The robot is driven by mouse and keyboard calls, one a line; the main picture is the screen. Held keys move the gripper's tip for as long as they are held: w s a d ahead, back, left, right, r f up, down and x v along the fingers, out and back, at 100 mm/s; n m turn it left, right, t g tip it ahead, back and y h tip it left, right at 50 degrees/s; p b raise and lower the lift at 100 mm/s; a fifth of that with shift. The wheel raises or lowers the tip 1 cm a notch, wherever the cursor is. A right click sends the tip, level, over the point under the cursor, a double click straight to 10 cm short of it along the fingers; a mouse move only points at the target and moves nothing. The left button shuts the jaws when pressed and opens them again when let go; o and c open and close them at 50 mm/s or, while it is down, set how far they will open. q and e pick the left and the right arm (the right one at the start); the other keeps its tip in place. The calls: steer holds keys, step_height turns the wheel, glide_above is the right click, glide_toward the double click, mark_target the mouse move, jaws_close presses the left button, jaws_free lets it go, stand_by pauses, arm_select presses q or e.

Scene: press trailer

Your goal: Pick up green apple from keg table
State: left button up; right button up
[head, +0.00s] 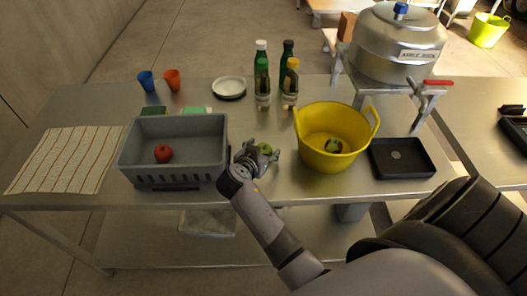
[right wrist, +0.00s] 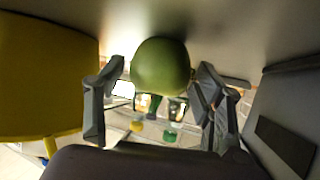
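The green apple (head: 266,149) rests on the steel table, between the grey crate and the yellow tub. It is partly hidden by my right gripper (head: 257,154) in the head view. In the right wrist view the apple (right wrist: 160,66) sits between the two spread fingers of my right gripper (right wrist: 157,92). The right-hand finger is close to the apple, and I cannot tell if it touches. A gap shows between the apple and the left-hand finger, so the gripper is open around it. My left gripper is not in view.
The grey crate (head: 175,125) holds a red apple (head: 163,153). The yellow tub (head: 311,121) holds a dark green item (head: 333,145). A black tray (head: 402,158) lies at right. Bottles (head: 261,67), a plate (head: 229,88) and cups (head: 146,82) stand behind. The steel keg (head: 395,45) is at back right.

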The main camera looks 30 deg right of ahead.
steer(key=shift+c, duration=0.7)
steer(key=shift+w+d+f, duration=0.1)
steer(key=shift+d+f, duration=0.05)
steer(key=shift+d, duration=0.05)
steer(key=shift+c, duration=4.5)
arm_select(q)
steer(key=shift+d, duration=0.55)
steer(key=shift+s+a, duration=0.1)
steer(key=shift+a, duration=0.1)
